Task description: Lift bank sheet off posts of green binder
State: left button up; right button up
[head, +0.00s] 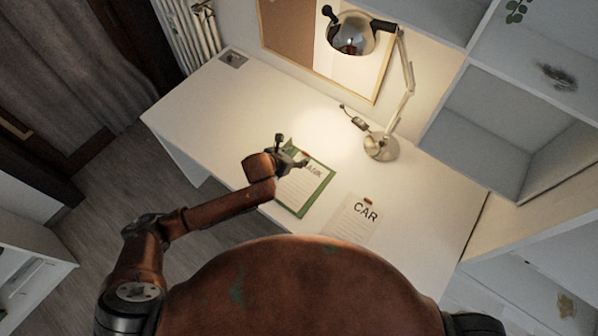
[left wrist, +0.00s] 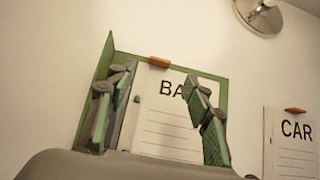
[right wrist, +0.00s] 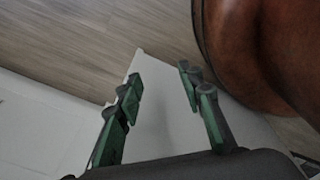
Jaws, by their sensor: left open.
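The green binder (head: 320,199) lies open on the white desk with the bank sheet (head: 293,190) on it. In the left wrist view the binder (left wrist: 97,85) shows a raised green flap at its left, and the bank sheet (left wrist: 165,133) lies flat below an orange-brown clip (left wrist: 159,62). My left gripper (head: 301,160) is open over the upper part of the sheet. Its fingers (left wrist: 158,85) stand apart and hide part of the title; nothing is between them. Contact cannot be told. The posts are not clear. My right gripper (right wrist: 160,78) is open and empty, away from the binder.
A CAR sheet (head: 354,223) with a similar clip lies right of the binder. A desk lamp (head: 381,146) stands behind, its head (head: 348,36) overhead. Shelves (head: 478,115) rise at the right.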

aim_at(306, 153)
pick_arm(q)
jog(key=shift+w+d+f, duration=0.25)
jog(key=shift+d+f, duration=0.05)
jog(key=shift+f, duration=0.05)
jog(key=shift+x, duration=0.85)
jog(key=b+x, duration=0.1)
jog(key=x, duration=0.2)
jog(key=shift+w+f, duration=0.2)
jog(key=shift+w, duration=0.05)
jog(key=shift+w+d+f, duration=0.2)
jog(key=shift+w+f, duration=0.15)
jog(key=c, duration=1.1)
pick_arm(e)
jog(key=s+f, duration=0.1)
jog(key=s, duration=0.1)
jog(key=shift+s+f, duration=0.35)
